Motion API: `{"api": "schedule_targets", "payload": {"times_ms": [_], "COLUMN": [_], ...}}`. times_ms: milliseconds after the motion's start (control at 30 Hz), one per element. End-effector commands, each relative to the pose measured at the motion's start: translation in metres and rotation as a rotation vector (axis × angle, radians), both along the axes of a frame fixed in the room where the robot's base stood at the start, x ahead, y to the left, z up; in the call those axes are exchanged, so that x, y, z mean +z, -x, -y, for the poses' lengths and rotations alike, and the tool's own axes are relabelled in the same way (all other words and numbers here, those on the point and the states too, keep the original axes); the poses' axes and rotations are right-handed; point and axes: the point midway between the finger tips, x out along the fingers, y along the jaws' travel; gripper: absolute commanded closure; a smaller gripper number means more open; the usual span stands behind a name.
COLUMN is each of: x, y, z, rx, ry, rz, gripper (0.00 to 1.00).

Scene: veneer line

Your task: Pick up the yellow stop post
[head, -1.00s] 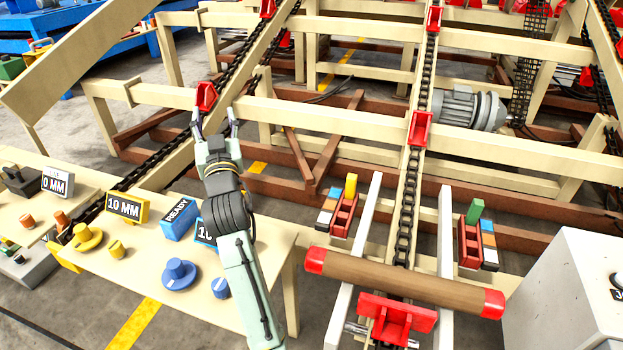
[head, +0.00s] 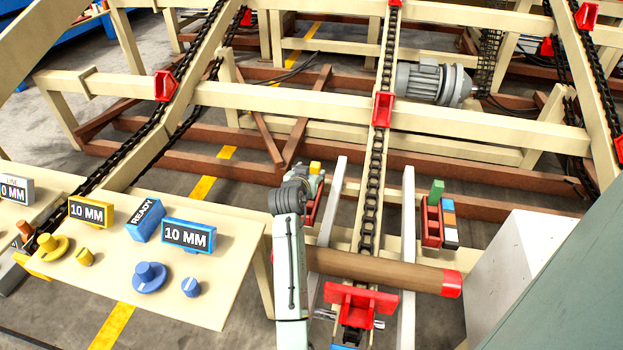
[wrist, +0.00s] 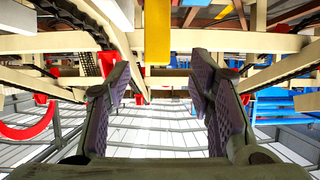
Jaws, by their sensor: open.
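The yellow stop post (head: 315,167) stands in the red holder (head: 314,208) left of the log. In the head view only its top shows, as my arm covers part of it. In the wrist view the yellow post (wrist: 157,32) hangs into the top middle of the picture, in line with the gap between my fingers. My gripper (wrist: 159,82) is open and empty, its two dark ribbed fingers apart. I see no contact with the post. In the head view my gripper (head: 304,181) is close to the post, with its fingers mostly hidden.
A brown log (head: 385,270) with red ends lies across the chain line. A green post (head: 437,190) stands in a second red holder (head: 431,222) to the right. A table (head: 215,285) with 10 MM and READY signs is at left. A white cabinet (head: 520,265) is at right.

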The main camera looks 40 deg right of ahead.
Motion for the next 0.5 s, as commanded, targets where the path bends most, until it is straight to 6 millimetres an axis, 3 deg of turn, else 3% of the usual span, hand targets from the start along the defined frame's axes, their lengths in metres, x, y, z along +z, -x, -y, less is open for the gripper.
{"api": "schedule_targets", "payload": {"times_ms": [500], "x": [-0.032], "y": [-0.031], "z": [0.042], "rx": [0.002], "ry": [0.003], "rz": [0.003], "gripper": [0.52]}}
